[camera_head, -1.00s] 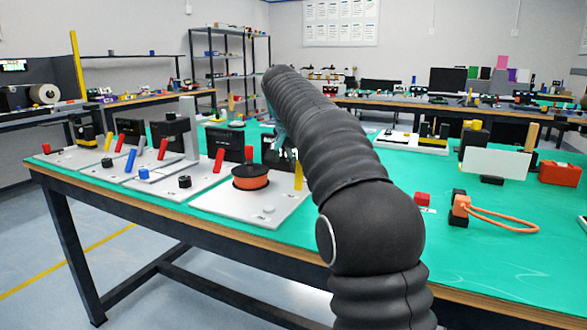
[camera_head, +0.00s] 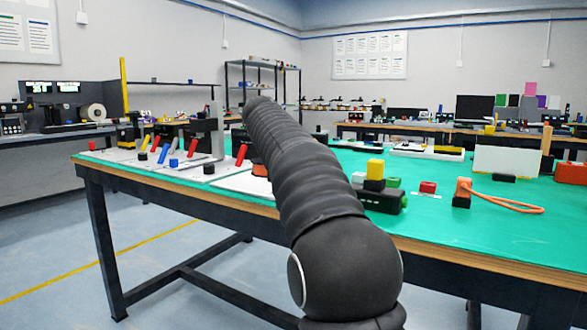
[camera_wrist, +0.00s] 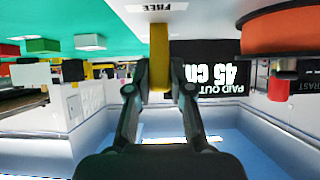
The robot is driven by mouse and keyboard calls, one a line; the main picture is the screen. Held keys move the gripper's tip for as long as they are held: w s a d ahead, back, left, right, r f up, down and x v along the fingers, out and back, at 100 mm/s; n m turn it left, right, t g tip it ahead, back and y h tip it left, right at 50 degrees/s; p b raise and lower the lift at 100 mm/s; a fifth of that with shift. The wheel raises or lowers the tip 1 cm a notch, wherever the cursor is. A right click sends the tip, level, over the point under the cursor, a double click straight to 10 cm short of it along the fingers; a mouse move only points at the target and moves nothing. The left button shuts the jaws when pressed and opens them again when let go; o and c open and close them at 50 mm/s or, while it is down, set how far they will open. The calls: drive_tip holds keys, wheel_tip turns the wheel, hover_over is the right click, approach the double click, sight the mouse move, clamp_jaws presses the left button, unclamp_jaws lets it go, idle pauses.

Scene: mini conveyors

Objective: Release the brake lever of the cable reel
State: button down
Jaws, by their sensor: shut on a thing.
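The brake lever (camera_wrist: 159,45) is a yellow bar that stands between the two fingers of my gripper (camera_wrist: 160,92) in the wrist view. My gripper is shut on it. The cable reel's orange spool (camera_wrist: 285,30) is at the upper right of the wrist view, beside the lever. A black display (camera_wrist: 215,75) reading "PAID OUT 45 CM" stands behind the lever. A label with the word "FREE" (camera_wrist: 160,7) is at the top edge. In the head view my arm hides the lever and gripper, and only an edge of the orange spool (camera_head: 260,170) shows.
Other lever stations (camera_head: 160,155) stand left of the reel on the green table (camera_head: 470,245). A black device with a yellow block (camera_head: 375,170), a red block (camera_head: 428,187) and an orange cable loop (camera_head: 505,203) lie to the right of my arm.

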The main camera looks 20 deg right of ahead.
drive_tip(key=shift+d, duration=0.1)
idle(0.3)
drive_tip(key=c, duration=1)
unclamp_jaws()
drive_tip(key=shift+d, duration=0.1)
drive_tip(key=shift+c, duration=0.2)
drive_tip(key=shift+a, duration=0.2)
drive_tip(key=v, duration=1.2)
drive_tip(key=shift+a+f, duration=0.1)
drive_tip(key=shift+c, duration=0.3)
